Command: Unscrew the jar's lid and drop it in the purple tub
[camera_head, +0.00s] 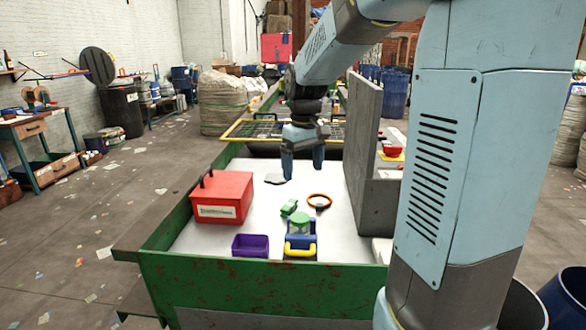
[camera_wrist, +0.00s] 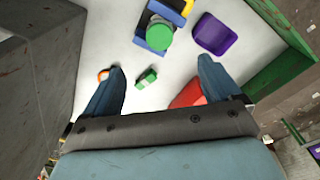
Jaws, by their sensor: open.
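The jar's round green lid (camera_head: 299,219) shows on top near the front of the belt, with a blue holder (camera_head: 310,240) around the jar; the jar's body is mostly hidden. In the wrist view the lid (camera_wrist: 160,37) lies beyond my fingertips, against the blue holder (camera_wrist: 178,12). The purple tub (camera_head: 250,246) stands to the left of the jar, and it shows right of the lid in the wrist view (camera_wrist: 216,36). My gripper (camera_head: 303,175) is open and empty, pointing down above the belt, behind the jar and apart from it.
A red box (camera_head: 222,198) with a dark handle stands at left. A small green piece (camera_head: 288,208) and an orange ring (camera_head: 319,200) lie behind the jar. A grey upright panel (camera_head: 363,145) bounds the right side. A green rim (camera_head: 260,285) edges the front.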

